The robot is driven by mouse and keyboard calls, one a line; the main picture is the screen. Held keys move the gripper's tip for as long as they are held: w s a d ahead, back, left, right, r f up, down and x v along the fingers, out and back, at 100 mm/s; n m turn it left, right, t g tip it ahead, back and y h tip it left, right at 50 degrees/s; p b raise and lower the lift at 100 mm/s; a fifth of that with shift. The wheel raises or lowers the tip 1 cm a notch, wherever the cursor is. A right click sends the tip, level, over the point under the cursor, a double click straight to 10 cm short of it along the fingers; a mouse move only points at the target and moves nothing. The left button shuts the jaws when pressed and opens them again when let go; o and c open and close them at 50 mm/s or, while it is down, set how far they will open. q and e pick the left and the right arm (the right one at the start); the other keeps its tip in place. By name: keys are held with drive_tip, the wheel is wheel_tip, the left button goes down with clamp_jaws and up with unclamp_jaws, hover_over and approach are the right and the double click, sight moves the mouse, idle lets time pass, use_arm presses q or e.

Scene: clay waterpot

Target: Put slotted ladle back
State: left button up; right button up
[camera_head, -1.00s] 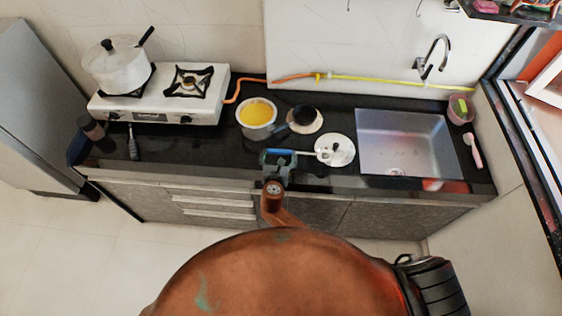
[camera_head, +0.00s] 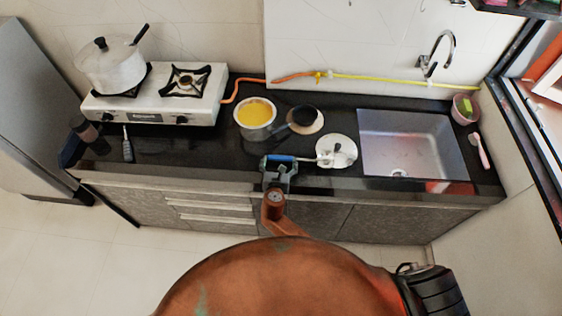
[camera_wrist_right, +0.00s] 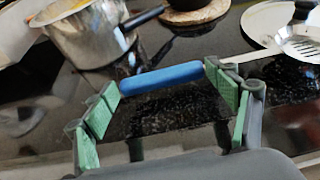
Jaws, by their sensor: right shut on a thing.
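The slotted ladle has a blue handle (camera_head: 281,158), a thin pale shaft and a slotted metal head, clearest in the right wrist view (camera_wrist_right: 304,43). My right gripper (camera_head: 279,162) is at the counter's front edge, shut on the blue handle, which spans between its green pads in the wrist view (camera_wrist_right: 162,78). The ladle points right, its head over or against a white lid (camera_head: 345,148) with a black knob. I cannot tell whether the head touches the lid. My left gripper is not in view.
A metal saucepan (camera_head: 256,132) with yellow contents stands behind the gripper, its handle toward a dark bowl (camera_head: 305,115) on a round board. The sink (camera_head: 415,140) is right. A stove (camera_head: 150,108) with a white pot (camera_head: 113,70) is left. The dark counter left of the saucepan is fairly clear.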

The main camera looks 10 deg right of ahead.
drive_tip(key=shift+f, duration=0.15)
drive_tip(key=o, duration=1.2)
drive_tip(key=shift+r, duration=0.2)
drive_tip(key=v, duration=0.4)
drive_tip(key=p+v, duration=0.1)
drive_tip(key=v, duration=0.7)
drive_tip(key=shift+s+r+p, duration=0.1)
drive_tip(key=shift+r+p, duration=0.2)
drive_tip(key=shift+r, duration=0.05)
drive_tip(key=shift+d, duration=0.1)
